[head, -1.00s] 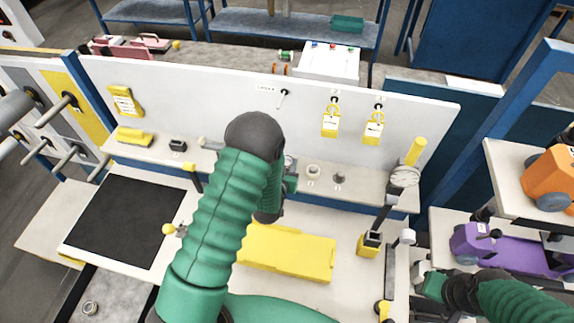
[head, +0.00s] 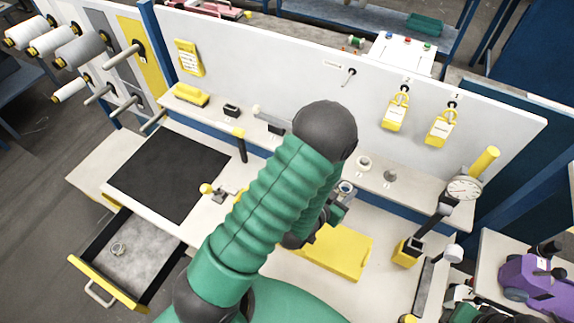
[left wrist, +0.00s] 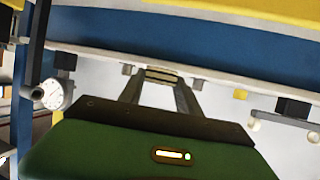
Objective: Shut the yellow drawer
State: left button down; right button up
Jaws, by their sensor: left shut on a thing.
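The yellow drawer (head: 108,284) stands pulled open at the lower left of the head view, below the bench top. My left gripper (head: 336,208) is over the bench near the back shelf, well to the right of the drawer and partly hidden by my green arm. In the left wrist view its fingers (left wrist: 160,76) are closed on a small pale, banded thing that I cannot identify. My right gripper (head: 455,297) shows only partly at the lower right; its jaws are unclear.
A black mat (head: 170,172) lies on the bench above the drawer. A yellow block (head: 340,252) lies near my left arm. A shelf with a gauge (head: 464,188) and small parts runs along the white back panel (head: 270,85). Spools stick out at the upper left.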

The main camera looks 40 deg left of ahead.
aim_at(134, 277)
jog(key=k+j+z, duration=0.1)
jog(key=k, duration=0.4)
jog(key=k+j+z, duration=0.1)
jog(key=k, duration=0.4)
jog(key=k+j, duration=0.2)
jog(key=k, duration=0.3)
jog(key=k+j+z, duration=0.15)
jog(key=j, duration=0.35)
jog(key=k+j+z, duration=0.1)
jog(key=j, duration=0.35)
jog(key=k+j+z, duration=0.15)
jog(key=k+j, duration=0.15)
jog(key=j, duration=0.15)
jog(key=k+j+z, duration=0.1)
jog(key=k+j, duration=0.15)
jog(key=j, duration=0.15)
jog(key=k+j+z, duration=0.15)
jog(key=j, duration=0.3)
jog(key=k, duration=0.1)
